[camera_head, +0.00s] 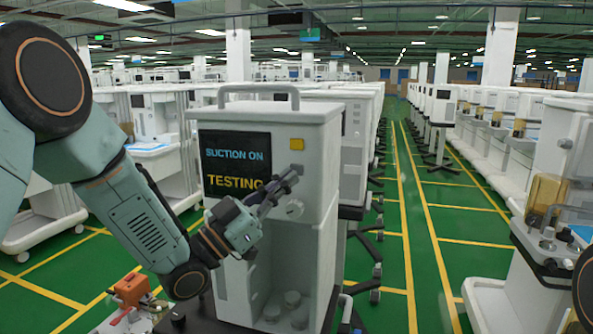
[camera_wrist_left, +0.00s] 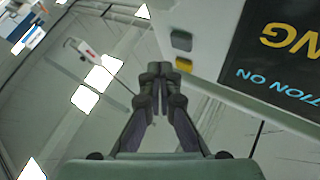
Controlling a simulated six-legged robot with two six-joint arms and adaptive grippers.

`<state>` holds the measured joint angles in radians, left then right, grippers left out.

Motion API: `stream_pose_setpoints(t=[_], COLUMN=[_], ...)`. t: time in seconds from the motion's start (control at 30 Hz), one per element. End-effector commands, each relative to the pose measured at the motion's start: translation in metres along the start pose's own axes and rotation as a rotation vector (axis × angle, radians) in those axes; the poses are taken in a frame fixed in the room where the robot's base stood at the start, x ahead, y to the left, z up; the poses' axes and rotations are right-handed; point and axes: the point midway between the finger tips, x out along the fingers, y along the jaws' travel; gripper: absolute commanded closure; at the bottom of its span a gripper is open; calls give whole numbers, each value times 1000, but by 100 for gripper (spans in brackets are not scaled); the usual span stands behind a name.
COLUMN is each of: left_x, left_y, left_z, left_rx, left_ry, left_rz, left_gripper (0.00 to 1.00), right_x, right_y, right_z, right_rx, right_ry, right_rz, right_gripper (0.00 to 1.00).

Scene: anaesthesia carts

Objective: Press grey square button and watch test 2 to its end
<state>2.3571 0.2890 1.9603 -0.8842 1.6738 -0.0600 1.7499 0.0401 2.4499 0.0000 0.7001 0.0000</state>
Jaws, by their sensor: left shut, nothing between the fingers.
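The white cart unit (camera_head: 319,118) stands in front of me with a dark screen (camera_head: 236,163) that reads "SUCTION ON" and "TESTING". In the head view the gripper covers the grey button.
An orange-red device (camera_head: 131,290) is at the lower left. More carts stand in rows on both sides. A green aisle with yellow lines (camera_head: 405,220) is open at the right.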

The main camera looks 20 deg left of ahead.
Motion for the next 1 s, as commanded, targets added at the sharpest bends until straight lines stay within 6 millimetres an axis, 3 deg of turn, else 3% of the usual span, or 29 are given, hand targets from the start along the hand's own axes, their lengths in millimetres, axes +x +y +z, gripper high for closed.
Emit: stream_pose_setpoints(t=[0.4,1.0], left_x=[-22,-24], left_y=[16,18], left_z=[-18,-18], left_rx=[-1,0], left_ry=[1,1], left_rz=[-1,0], left_gripper=[100,100], right_x=[-4,-4], right_y=[0,0], right_z=[0,0], right_rx=[0,0], right_ry=[0,0], right_rz=[0,0], right_gripper=[60,60])
